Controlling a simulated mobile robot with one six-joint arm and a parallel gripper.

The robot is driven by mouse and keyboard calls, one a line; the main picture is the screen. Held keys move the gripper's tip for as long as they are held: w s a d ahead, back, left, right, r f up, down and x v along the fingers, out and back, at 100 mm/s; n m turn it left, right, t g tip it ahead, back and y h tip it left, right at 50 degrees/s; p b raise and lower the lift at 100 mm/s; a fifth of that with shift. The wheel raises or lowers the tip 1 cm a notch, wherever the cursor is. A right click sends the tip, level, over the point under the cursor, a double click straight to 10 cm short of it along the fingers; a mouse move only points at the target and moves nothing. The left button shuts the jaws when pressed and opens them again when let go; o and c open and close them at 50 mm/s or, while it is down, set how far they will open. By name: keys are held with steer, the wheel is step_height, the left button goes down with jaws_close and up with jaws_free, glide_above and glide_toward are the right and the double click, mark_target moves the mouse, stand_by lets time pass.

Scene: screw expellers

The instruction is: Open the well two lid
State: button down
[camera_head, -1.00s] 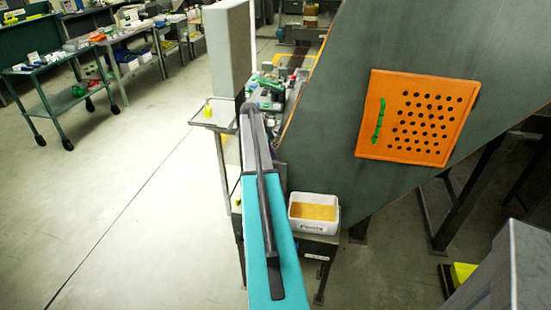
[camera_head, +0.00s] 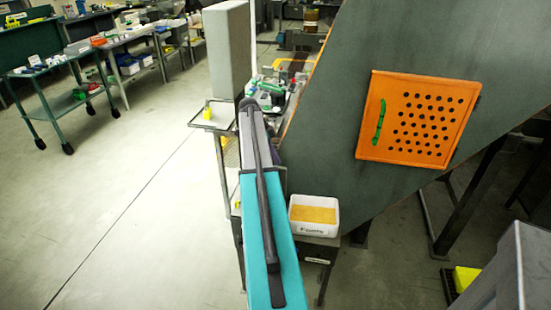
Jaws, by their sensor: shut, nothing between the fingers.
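An orange square lid (camera_head: 418,118) with rows of dark holes sits flat against a sloping dark grey-green machine wall, right of centre. It looks closed, and a green upright handle (camera_head: 379,121) is on its left side. No label shows which well it belongs to. My gripper is not visible. A long teal and grey arm link with a dark strip, which seems to be mine, runs up from the lower middle. Its far end is well left of the lid and apart from it.
The sloping machine wall (camera_head: 330,140) fills the right of centre. A white tub (camera_head: 314,214) of yellow-orange material stands below it, close to the arm. A grey casing (camera_head: 498,270) is at lower right. A green cart (camera_head: 62,95) stands at left. Open floor (camera_head: 130,220) lies at left.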

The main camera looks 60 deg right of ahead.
steer(key=s+a+r+b, duration=0.1)
steer(key=s+a+b, duration=0.1)
steer(key=s+a, duration=0.6)
steer(key=shift+a, duration=1.05)
steer(key=shift+r, duration=0.1)
steer(key=w+a+f+n+y, duration=0.1)
steer(key=w+a+f+n, duration=0.2)
steer(key=a+f+n, duration=0.85)
steer(key=w+a+f+n, duration=0.4)
steer(key=a+f, duration=1.2)
steer(key=a, duration=0.2)
steer(key=s+a+f+n, duration=0.7)
steer(key=s+a, duration=0.2)
steer(key=a, duration=0.3)
steer(key=s+a+f+n+g+y, duration=0.1)
steer(key=s+a+f+n, duration=0.6)
steer(key=a, duration=0.5)
steer(key=shift+s+f, duration=0.65)
steer(key=shift+s, duration=0.5)
steer(key=shift+a, duration=0.15)
